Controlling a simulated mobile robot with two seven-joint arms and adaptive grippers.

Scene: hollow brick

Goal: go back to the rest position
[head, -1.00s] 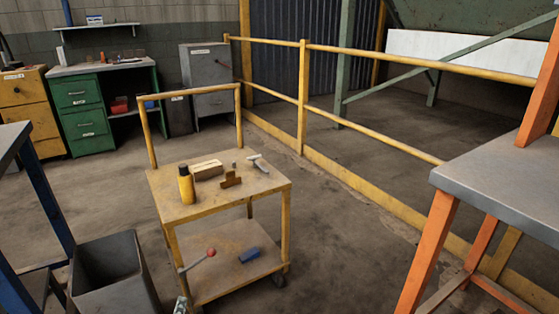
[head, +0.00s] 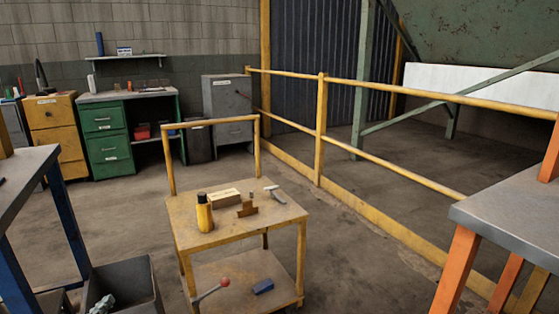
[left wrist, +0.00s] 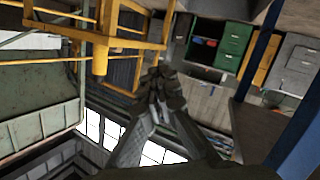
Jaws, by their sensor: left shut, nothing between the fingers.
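My left gripper (head: 103,304) shows only as a small grey tip at the bottom left of the head view, in front of the dark bin. In the left wrist view its fingers (left wrist: 160,88) are together, with nothing between them. That view is turned over, with the yellow cart frame (left wrist: 104,40) at the upper left and the green drawer cabinet (left wrist: 235,38) at the upper right. My right gripper is in neither view.
A yellow cart (head: 245,228) carries a yellow bottle (head: 204,214), a tan block (head: 224,198) and small tools. A dark bin (head: 140,285) stands left of it. A blue-legged table (head: 28,172) is at left, an orange-legged table (head: 515,225) at right. Yellow railing (head: 390,163) runs behind.

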